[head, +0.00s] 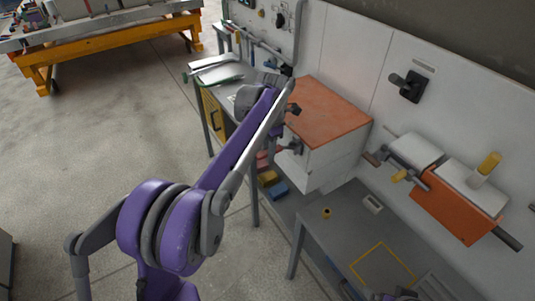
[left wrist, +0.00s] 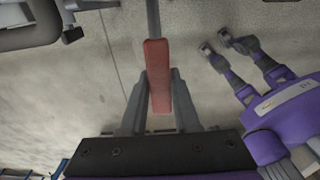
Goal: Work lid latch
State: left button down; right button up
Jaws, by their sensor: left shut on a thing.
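A white box with an orange lid (head: 325,108) stands against the white wall panel, its lid lying flat. My left arm reaches from the lower left to the left side of this box. My left gripper (head: 292,147) is small and partly hidden there. In the left wrist view, my left gripper (left wrist: 160,85) is shut on a red handle (left wrist: 157,72), with one finger on each side. A grey rod runs from the handle's far end out of the top of the picture. I cannot make out the latch itself in the head view.
An orange and white unit (head: 455,208) with a yellow knob (head: 490,163) sticks out from the wall at right. A black wall switch (head: 411,87) is above it. A grey table (head: 340,232) stands below. An orange-framed bench (head: 110,50) is far left; open floor lies between.

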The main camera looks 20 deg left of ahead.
pick_arm(q)
jog(key=shift+w+r+g, duration=0.1)
jog(key=shift+r+g, duration=0.2)
pick_arm(e)
jog(key=shift+w+r, duration=0.1)
jog(key=shift+r, duration=0.15)
pick_arm(q)
jog(key=c, duration=0.6)
grip_release()
jog(key=shift+c, duration=0.2)
notch_tip(320, 180, up, 11)
jog(key=p, duration=0.1)
jog(key=shift+w+d+f, duration=0.15)
jog(key=shift+w+d, duration=0.25)
jog(key=shift+w, duration=0.05)
pick_arm(e)
jog(key=shift+w+r, duration=0.5)
jog(key=shift+r, duration=0.35)
